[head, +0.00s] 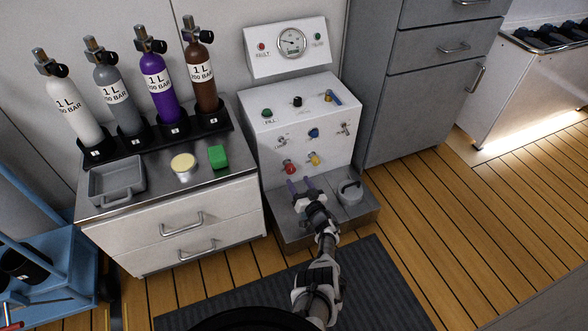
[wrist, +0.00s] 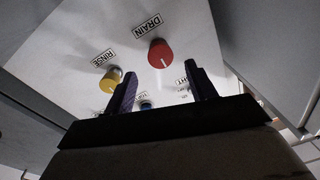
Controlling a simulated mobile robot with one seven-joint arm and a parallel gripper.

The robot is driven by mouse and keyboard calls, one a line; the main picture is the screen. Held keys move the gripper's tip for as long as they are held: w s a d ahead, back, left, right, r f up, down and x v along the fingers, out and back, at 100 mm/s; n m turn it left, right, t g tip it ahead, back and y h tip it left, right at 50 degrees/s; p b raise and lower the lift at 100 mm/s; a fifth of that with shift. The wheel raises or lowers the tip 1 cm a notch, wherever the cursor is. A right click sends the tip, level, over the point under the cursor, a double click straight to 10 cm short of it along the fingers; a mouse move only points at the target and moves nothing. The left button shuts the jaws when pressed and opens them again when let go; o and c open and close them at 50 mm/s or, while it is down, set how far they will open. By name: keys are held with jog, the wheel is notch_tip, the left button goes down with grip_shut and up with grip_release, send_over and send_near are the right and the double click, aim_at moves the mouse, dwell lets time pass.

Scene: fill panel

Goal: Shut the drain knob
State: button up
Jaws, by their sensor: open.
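The drain knob is a red round knob (head: 289,167) low on the front of the white panel. In the wrist view the red drain knob (wrist: 161,54) shows a white line on its face and a DRAIN label (wrist: 147,26) beside it. My gripper (head: 300,183) is open, with its two dark fingers just below the red knob in the head view. In the wrist view my gripper (wrist: 158,80) has its fingers spread, with the knob in the gap between the fingertips as seen from there. I cannot tell whether they touch it.
A yellow rinse knob (head: 314,158) is close to the right of the drain knob; it also shows in the wrist view (wrist: 110,79). A blue knob (head: 314,133) is above. A grey lidded pot (head: 350,192) stands on the panel's base ledge (head: 368,209), right of my gripper.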

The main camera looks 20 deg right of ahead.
jog(key=s+p, duration=0.2)
jog(key=s, duration=0.4)
jog(key=shift+s+d+f+p, duration=0.15)
jog(key=shift+s+d+p, duration=0.15)
jog(key=shift+s+p, duration=0.1)
